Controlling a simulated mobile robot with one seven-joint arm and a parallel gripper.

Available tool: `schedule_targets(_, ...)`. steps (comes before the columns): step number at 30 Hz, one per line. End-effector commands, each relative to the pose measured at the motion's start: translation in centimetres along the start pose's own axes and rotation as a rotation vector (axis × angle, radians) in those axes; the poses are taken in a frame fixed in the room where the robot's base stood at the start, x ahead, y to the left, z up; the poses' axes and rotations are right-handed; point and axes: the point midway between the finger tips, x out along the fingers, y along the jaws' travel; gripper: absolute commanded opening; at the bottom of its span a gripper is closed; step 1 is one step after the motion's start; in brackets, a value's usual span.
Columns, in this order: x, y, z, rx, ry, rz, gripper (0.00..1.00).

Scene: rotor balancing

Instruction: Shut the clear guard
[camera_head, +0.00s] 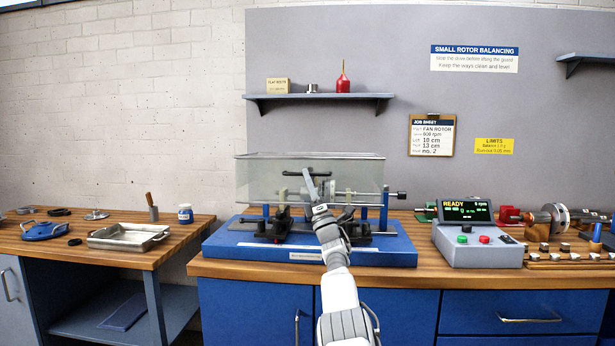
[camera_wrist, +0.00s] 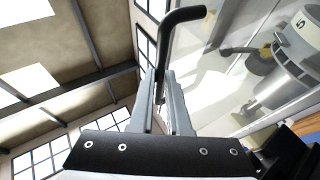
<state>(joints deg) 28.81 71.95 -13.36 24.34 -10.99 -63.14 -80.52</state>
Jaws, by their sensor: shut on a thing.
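The clear guard (camera_head: 262,178) is a see-through box around the rotor shaft on the blue balancing machine (camera_head: 225,243). Its top looks about level, and its lower edge appears above the blue base. A dark handle (camera_head: 292,173) crosses its front; the bent black bar also shows in the wrist view (camera_wrist: 183,15). My gripper (camera_head: 312,180) is at the front of the guard, shut on the handle. In the wrist view its fingers (camera_wrist: 165,85) close around the bar, with the clear panel and a grey rotor part to the right. My arm hides part of the machine's middle.
A control box (camera_head: 478,250) reading READY, with green and red buttons, stands right of the machine. Farther right is a rotor (camera_head: 552,220) with several small parts. A metal tray (camera_head: 128,237) lies on the left bench. A shelf (camera_head: 320,97) hangs above the guard.

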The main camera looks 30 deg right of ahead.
Motion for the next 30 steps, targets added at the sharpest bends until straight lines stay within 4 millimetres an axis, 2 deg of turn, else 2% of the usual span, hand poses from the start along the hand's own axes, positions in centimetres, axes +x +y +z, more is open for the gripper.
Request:
schedule_targets(1, -0.8, -1.1, -0.2, 0.002, 0.0, -0.017, 0.0)
schedule_targets(6, -1.3, -1.6, -0.4, 0.002, -0.001, -0.02, 0.0)
schedule_targets(23, -1.7, -2.2, -0.5, 0.003, -0.001, -0.025, 0.0)
schedule_targets(24, -1.7, -2.2, -0.5, 0.003, -0.001, -0.025, 0.17)
schedule_targets(29, -1.6, -2.0, -0.5, 0.002, -0.001, -0.022, 0.45)
schedule_targets(30, -1.6, -1.9, -0.5, 0.002, 0.0, -0.02, 0.45)
